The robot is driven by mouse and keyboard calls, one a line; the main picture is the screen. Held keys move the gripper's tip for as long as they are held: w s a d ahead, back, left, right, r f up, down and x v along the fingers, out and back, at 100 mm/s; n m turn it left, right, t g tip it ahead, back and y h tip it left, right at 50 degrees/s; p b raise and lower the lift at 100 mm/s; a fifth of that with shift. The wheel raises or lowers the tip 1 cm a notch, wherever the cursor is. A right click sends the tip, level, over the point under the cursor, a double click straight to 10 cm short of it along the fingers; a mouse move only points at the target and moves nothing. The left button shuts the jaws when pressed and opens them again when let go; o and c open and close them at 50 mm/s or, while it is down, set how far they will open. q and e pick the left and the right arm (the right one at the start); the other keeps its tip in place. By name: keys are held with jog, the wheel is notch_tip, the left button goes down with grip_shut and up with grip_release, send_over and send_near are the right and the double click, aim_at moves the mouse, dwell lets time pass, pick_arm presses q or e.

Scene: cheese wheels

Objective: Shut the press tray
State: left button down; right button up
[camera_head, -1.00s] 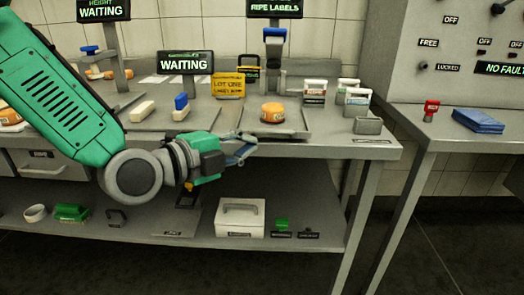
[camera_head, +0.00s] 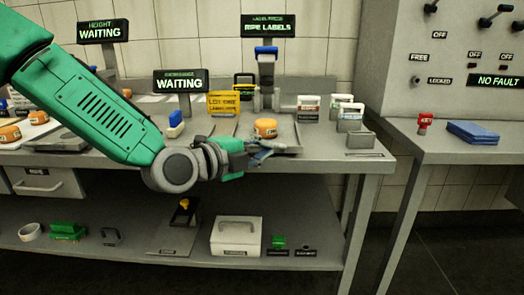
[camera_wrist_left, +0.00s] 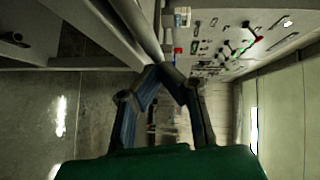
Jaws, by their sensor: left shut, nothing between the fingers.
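The press tray (camera_head: 285,136) is a flat grey tray with a low rim on the bench, in front of the press (camera_head: 265,95) with the blue top. An orange cheese wheel (camera_head: 265,128) sits on the tray. My left gripper (camera_head: 269,151) is at the tray's front edge and overlaps it; whether it touches cannot be told. The left gripper's fingers also show in the left wrist view (camera_wrist_left: 166,70), tips together with nothing between them. The tray is not identifiable in that view. My right gripper is out of view.
A second bench with a blue cloth (camera_head: 473,132) stands at the right.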

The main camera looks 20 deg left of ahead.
aim_at(257, 126)
pick_arm(q)
jog(key=w+a, duration=0.1)
jog(key=w, duration=0.3)
jog(key=w+a, duration=0.2)
jog(key=w, duration=0.2)
jog(key=w+a, duration=0.2)
jog(key=w, duration=0.3)
jog(key=shift+a+f+p, duration=0.15)
jog(key=shift+p, duration=0.2)
jog(key=shift+w+d+r, duration=0.2)
jog(key=shift+r, duration=0.05)
jog(key=shift+w+d, duration=0.1)
jog(key=shift+d, duration=0.05)
